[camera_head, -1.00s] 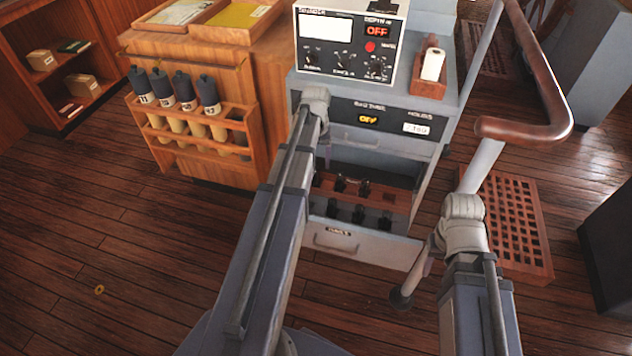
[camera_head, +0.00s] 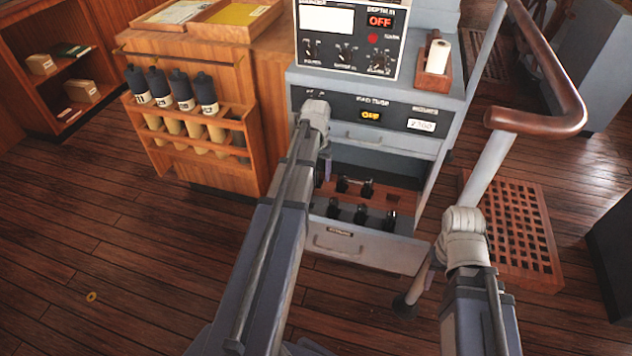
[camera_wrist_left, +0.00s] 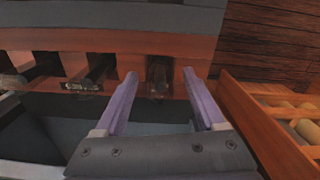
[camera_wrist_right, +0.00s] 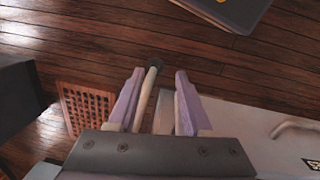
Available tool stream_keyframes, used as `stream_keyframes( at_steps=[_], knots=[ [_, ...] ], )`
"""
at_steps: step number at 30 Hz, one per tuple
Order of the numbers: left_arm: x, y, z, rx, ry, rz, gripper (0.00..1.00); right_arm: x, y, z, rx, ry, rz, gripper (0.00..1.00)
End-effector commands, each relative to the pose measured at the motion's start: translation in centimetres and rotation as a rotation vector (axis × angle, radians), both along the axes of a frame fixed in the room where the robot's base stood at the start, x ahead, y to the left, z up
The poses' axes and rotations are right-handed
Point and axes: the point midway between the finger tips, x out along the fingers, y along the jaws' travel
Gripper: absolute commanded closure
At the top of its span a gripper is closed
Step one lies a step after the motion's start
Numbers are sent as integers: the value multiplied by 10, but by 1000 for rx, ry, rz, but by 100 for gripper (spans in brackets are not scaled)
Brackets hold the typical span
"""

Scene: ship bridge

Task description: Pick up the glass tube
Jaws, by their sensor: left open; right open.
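Several dark, glossy tube-like pieces with black tops (camera_head: 361,213) stand in a reddish wooden rack (camera_head: 318,203) inside the open drawer. I cannot tell for sure which of them is the glass tube. My left gripper (camera_head: 325,168) reaches down over the left side of the drawer; mostly one purple finger shows. In the left wrist view it is open (camera_wrist_left: 158,74), with one dark piece (camera_wrist_left: 158,80) in line between its fingertips, apparently not gripped. My right gripper (camera_wrist_right: 157,74) is open and empty, low at the right of the cabinet.
The open drawer front (camera_head: 355,246) stands out from the grey cabinet. A wooden side rack (camera_head: 205,135) holds several dark-capped bottles at left. A brown handrail (camera_head: 560,115) and post (camera_head: 487,178) rise near my right arm. A wooden grating (camera_head: 520,235) lies on the floor.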

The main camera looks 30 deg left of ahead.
Motion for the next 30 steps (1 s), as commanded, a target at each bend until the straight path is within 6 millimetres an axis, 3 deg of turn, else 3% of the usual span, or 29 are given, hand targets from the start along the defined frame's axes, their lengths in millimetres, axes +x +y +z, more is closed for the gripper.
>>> stream_keyframes(
  at_steps=[2,20,30],
  knots=[
    [0,0,1,0,0,0,31,0,0,1,0,0,0,50],
    [0,0,0,0,0,0,99,0,0,1,0,0,0,50],
    [0,0,0,0,0,0,100,0,0,0,0,0,0,50]
  ],
)
